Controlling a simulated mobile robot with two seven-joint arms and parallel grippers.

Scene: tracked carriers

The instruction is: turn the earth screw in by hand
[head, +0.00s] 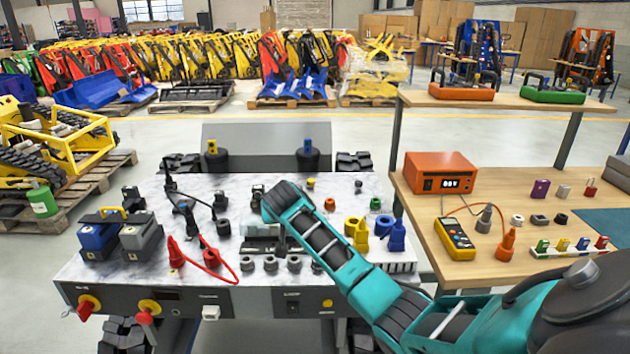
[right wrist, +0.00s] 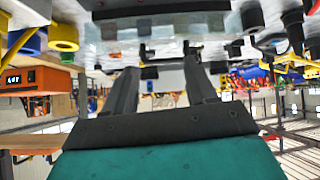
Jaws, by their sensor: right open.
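My right arm reaches in from the right in the head view, and its dark hand (head: 280,198) is over the middle of the marble-topped bench (head: 225,190). My right gripper (right wrist: 160,72) is open in the right wrist view, with its two fingers apart and nothing clearly between them. Its fingertips are hidden in the head view. A metal bracket (head: 262,230) lies on the bench, partly covered by my arm. I cannot pick out the earth screw for certain; small parts near the hand are too small to tell. My left gripper is not in view.
Red leads (head: 205,257), a blue battery-like box (head: 97,238) and several grey rings (head: 270,264) lie on the bench. Yellow and blue parts (head: 396,238) stand to the right of my arm. A wooden table (head: 465,272) with an orange meter box (head: 438,172) adjoins at right.

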